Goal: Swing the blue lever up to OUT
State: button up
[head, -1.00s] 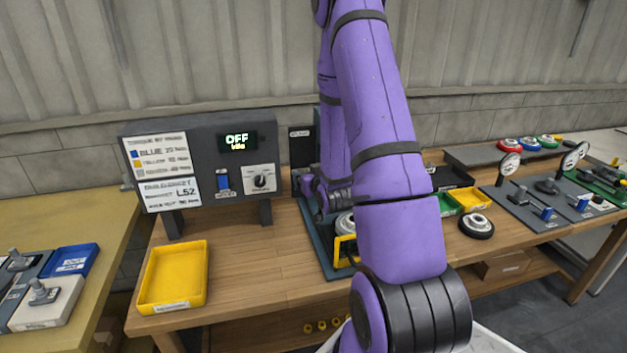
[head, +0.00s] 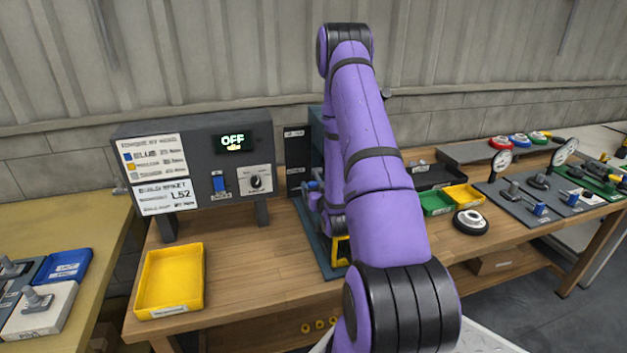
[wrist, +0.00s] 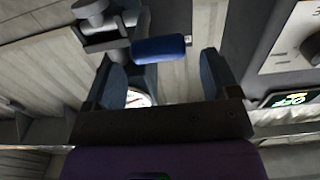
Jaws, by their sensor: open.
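The blue lever's handle (wrist: 160,48) shows in the wrist view as a short blue bar joined to a grey bracket (wrist: 104,38) on its left. My gripper (wrist: 164,62) is open, with one dark finger on each side of the picture and the blue handle between or just beyond the tips. I cannot tell whether a finger touches it. In the head view my arm hides most of the fixture, and only a small blue part (head: 312,186) shows beside my wrist. The lever's OUT mark cannot be read.
A grey control box (head: 190,165) with an OFF display, a blue switch (head: 220,183) and a dial stands left of my arm. A yellow tray (head: 170,280) lies front left. Green (head: 436,203) and yellow bins and a black-rimmed wheel (head: 470,222) lie to the right.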

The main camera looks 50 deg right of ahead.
jog(key=shift+x, duration=2.45)
jog(key=c, duration=1.2)
